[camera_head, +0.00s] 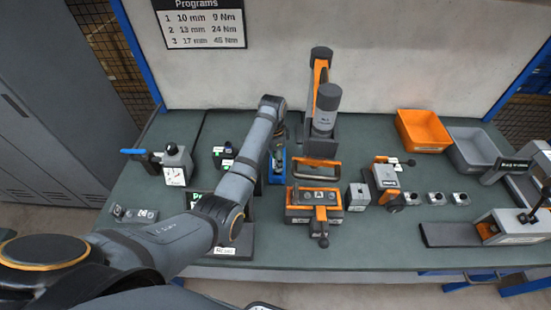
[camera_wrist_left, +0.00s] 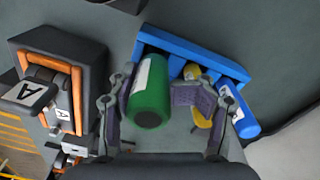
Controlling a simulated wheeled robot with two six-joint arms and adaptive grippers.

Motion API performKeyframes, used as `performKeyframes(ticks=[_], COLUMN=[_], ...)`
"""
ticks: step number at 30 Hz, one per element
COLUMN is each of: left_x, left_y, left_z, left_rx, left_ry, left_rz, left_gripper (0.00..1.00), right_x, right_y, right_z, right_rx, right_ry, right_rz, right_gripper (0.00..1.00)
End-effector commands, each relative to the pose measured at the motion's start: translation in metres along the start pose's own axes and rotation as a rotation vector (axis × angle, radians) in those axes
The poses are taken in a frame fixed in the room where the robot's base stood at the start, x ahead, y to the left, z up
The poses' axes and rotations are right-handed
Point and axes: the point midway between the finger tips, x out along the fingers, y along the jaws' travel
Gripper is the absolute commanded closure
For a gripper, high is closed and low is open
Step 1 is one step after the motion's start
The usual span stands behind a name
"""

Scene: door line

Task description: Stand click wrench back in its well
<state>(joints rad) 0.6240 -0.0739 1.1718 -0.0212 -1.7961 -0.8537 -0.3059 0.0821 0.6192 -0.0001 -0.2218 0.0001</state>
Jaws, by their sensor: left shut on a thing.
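My left gripper (camera_wrist_left: 152,100) is shut on a green-handled tool (camera_wrist_left: 148,105), apparently the click wrench, with its handle end towards the wrist camera. A blue rack (camera_wrist_left: 165,40) lies just beyond it. The green tool's far end is hidden, so I cannot tell whether it sits in a well. A yellow-handled tool (camera_wrist_left: 203,120) and a blue-handled one (camera_wrist_left: 240,115) are at the rack, right of the green tool. In the head view the left gripper (camera_head: 279,140) is above the blue rack (camera_head: 277,178), its fingers mostly hidden. My right gripper is not in view.
An orange-and-black fixture (camera_head: 315,205) stands close right of the rack. Farther right are an orange bin (camera_head: 423,130) and a grey bin (camera_head: 472,147). A gauge box (camera_head: 176,167) stands left.

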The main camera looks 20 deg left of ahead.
Motion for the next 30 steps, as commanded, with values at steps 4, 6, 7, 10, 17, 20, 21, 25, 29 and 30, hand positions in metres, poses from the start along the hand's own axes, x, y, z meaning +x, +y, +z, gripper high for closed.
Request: performKeyframes(ticks=[4, 6, 7, 10, 17, 20, 21, 25, 29, 30], left_x=[0.002, 0.002, 0.002, 0.002, 0.002, -0.001, -0.005, -0.029, -0.063, -0.08], left_y=[0.0, 0.0, 0.0, 0.0, 0.0, 0.0, -0.001, -0.001, -0.001, 0.0], left_z=[0.0, 0.0, 0.0, 0.0, 0.0, 0.0, -0.001, -0.001, -0.001, -0.001], left_rx=[0.0, 0.0, 0.0, 0.0, 0.0, 0.0, 0.0, 0.0, 0.0, 0.0], left_ry=[0.0, 0.0, 0.0, 0.0, 0.0, 0.001, 0.002, 0.004, 0.005, 0.002], left_rz=[0.0, 0.0, 0.0, 0.0, 0.0, -0.001, -0.002, -0.005, -0.005, -0.002], left_gripper=[0.41, 0.32, 0.28, 0.18, 0.18, 0.18, 0.18, 0.18, 0.18, 0.18], right_x=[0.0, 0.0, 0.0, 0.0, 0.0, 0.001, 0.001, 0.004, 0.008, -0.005], right_y=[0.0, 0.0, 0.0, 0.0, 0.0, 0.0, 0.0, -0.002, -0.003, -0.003], right_z=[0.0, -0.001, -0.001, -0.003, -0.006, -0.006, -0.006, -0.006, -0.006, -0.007], right_rx=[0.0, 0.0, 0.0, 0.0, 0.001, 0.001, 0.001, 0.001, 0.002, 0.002], right_ry=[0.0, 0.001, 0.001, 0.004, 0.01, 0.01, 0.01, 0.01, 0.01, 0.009], right_rz=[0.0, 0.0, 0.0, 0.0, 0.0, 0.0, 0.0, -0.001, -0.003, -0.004], right_gripper=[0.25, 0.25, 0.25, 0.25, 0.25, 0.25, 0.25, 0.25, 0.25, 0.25])
